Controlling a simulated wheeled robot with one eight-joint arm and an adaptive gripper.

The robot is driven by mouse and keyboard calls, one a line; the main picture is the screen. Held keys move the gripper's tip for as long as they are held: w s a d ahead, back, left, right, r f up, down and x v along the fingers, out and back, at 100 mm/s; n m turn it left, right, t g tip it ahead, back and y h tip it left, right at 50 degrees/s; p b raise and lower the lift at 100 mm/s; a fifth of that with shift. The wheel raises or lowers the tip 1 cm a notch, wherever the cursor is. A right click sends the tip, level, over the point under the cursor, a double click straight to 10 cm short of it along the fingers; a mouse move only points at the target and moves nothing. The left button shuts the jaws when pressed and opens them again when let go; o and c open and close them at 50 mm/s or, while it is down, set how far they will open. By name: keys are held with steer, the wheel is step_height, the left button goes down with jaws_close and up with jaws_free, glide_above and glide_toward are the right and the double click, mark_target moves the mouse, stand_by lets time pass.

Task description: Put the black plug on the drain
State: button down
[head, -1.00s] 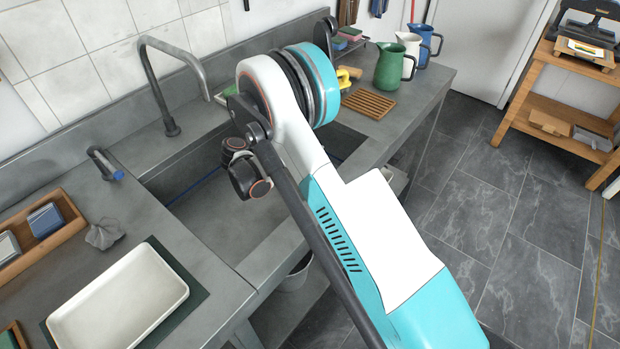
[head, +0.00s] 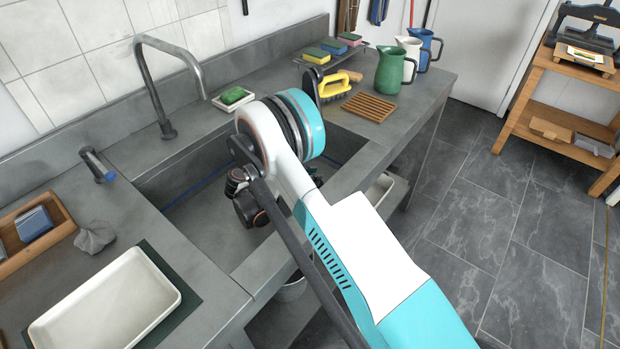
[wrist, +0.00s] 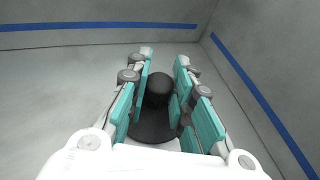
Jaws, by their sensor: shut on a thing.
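The black plug (wrist: 158,90) shows in the wrist view between the teal-padded fingers of my gripper (wrist: 164,60). The gripper is shut on its upright knob, and a wider dark round base shows beneath. The grey sink basin (head: 205,228) surrounds my gripper, and the sink floor (wrist: 60,85) shows around it. The plug is hidden behind my arm in the head view. I cannot see the drain in either view. I cannot tell whether the plug touches the sink floor.
A blue line (wrist: 110,25) runs along the basin walls. The tap (head: 160,85) arches at the back left. A green sponge on a dish (head: 233,97), a yellow brush (head: 333,85), a wooden rack (head: 369,107) and several jugs stand on the counter. A white tray (head: 105,305) lies left.

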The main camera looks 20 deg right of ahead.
steer(key=c, duration=1.4)
jaws_free()
steer(key=shift+f, duration=0.1)
steer(key=shift+a+r, duration=0.1)
steer(key=shift+r, duration=0.1)
steer(key=p+v, duration=0.4)
steer(key=v, duration=0.7)
steer(key=shift+s+a+r, duration=0.1)
steer(key=shift+s+a, duration=0.05)
steer(key=shift+a, duration=0.2)
